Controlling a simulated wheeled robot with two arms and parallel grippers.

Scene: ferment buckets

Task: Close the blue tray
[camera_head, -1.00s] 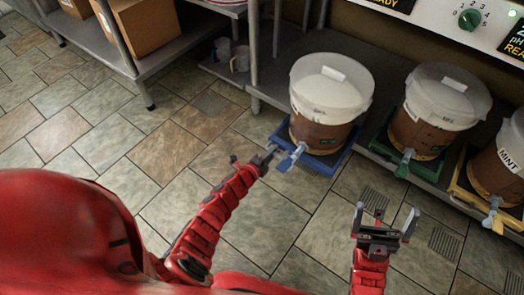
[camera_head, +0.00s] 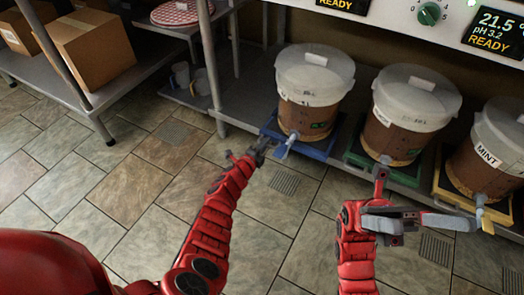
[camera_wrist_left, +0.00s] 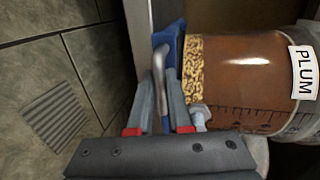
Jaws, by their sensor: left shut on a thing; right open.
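The blue tray (camera_head: 316,153) sits low on the shelf under a brown bucket (camera_head: 304,115) with a white lid. Its front edge lies close to the shelf front in the head view. My left gripper (camera_head: 262,148) is at the left part of the tray's front. In the left wrist view, its fingers (camera_wrist_left: 160,100) are shut around the grey handle (camera_wrist_left: 160,62) on the blue tray front (camera_wrist_left: 175,42). The bucket there (camera_wrist_left: 245,80) carries a PLUM label. My right gripper (camera_head: 420,222) is open and empty, in front of the green and yellow trays.
A green tray (camera_head: 372,160) and a yellow tray (camera_head: 450,205) hold buckets to the right, with taps at the front. The tiled floor (camera_head: 130,190) is open.

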